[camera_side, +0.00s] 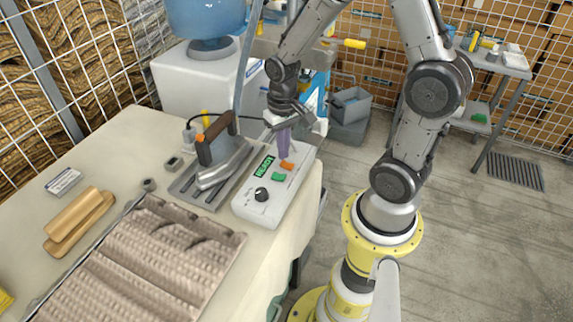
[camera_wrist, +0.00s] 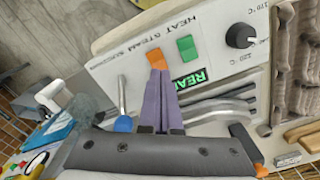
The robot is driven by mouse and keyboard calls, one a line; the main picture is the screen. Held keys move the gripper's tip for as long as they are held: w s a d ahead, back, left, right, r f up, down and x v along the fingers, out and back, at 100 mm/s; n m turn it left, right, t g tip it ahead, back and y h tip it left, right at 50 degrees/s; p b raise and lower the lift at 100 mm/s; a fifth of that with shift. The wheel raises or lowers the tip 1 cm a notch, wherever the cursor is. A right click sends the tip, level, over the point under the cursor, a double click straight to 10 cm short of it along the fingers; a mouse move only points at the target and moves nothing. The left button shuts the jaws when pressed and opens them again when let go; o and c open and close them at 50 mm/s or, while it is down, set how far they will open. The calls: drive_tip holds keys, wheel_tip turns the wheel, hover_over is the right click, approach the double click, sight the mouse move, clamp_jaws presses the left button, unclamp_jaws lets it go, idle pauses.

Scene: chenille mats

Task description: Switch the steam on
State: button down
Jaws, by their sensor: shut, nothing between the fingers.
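A white control box (camera_side: 248,209) lies on the table. It carries an orange switch (camera_side: 287,165), a green switch (camera_side: 278,177), a black knob (camera_side: 262,194) and a green display (camera_side: 264,167) that seems to read READY. My gripper (camera_side: 284,153) is shut and empty, its purple fingers pointing down at the box's far end by the orange switch. In the wrist view, the fingertips (camera_wrist: 158,72) overlap the lower edge of the orange switch (camera_wrist: 155,58); I cannot tell whether they touch it. The green switch (camera_wrist: 187,47) is beside it, uncovered. A blue-tipped metal lever (camera_wrist: 123,122) stands near the fingers.
A steam iron (camera_side: 225,160) with a brown handle stands on a metal plate left of the box. A ribbed chenille mat (camera_side: 150,255) covers the front of the table. A wooden block (camera_side: 78,215) lies at left. A white unit with a blue tank (camera_side: 205,20) stands behind.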

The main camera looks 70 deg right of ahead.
sight(283, 163)
drive_tip(key=shift+f, duration=0.95)
idle(0.7)
drive_tip(key=shift+r, duration=3.55)
